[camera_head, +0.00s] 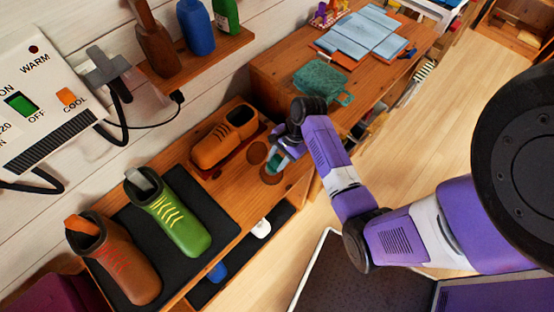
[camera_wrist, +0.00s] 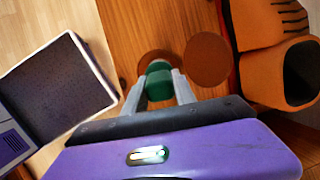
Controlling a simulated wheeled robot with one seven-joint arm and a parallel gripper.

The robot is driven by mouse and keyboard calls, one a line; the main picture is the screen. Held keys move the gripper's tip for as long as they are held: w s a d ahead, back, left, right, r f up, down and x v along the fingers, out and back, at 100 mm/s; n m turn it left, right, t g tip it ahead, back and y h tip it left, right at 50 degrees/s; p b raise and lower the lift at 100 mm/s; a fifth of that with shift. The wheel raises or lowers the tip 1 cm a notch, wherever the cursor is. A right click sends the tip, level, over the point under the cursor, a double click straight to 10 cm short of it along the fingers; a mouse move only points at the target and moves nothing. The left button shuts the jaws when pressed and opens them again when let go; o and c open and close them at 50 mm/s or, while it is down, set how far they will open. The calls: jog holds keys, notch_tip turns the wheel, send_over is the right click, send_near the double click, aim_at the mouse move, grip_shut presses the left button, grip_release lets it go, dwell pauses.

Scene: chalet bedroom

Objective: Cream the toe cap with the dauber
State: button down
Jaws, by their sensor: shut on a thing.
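My gripper (camera_head: 280,162) is over the wooden bench (camera_head: 225,190), shut on the dauber. The dauber's green handle (camera_wrist: 158,82) is between the fingers (camera_wrist: 158,92) in the wrist view. Its far end is at a brown round disc (camera_wrist: 150,56); I cannot tell whether it touches. A second brown disc (camera_wrist: 207,60), also in the head view (camera_head: 257,153), lies beside it. The wrist view shows the shoe's open heel end (camera_wrist: 297,75), not the toe.
A green shoe (camera_head: 175,215) and a brown shoe (camera_head: 120,262) rest on a black mat (camera_head: 150,228) at left. Several bottles (camera_head: 195,25) stand on a wall shelf. A control box (camera_head: 45,95) hangs at left.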

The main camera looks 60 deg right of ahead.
jog(key=shift+r+p, duration=2.5)
jog(key=shift+p, duration=0.05)
jog(key=shift+r, duration=1)
jog(key=shift+a, duration=0.1)
jog(key=shift+s+a+n, duration=0.1)
jog(key=shift+a+n, duration=0.05)
jog(key=shift+n, duration=0.35)
jog(key=w+a+n+g+b, duration=0.3)
jog(key=w+a+n+b, duration=0.1)
jog(key=a+n, duration=0.6)
jog(key=w+a+n+g+b, duration=0.3)
jog(key=w+a+n, duration=0.3)
jog(key=a+n, duration=0.3)
jog(key=shift+a+r+n+h+b, duration=0.35)
jog(key=shift+r+n+h+b, duration=0.05)
jog(key=shift+n, duration=0.1)
jog(key=shift+w+d, duration=0.1)
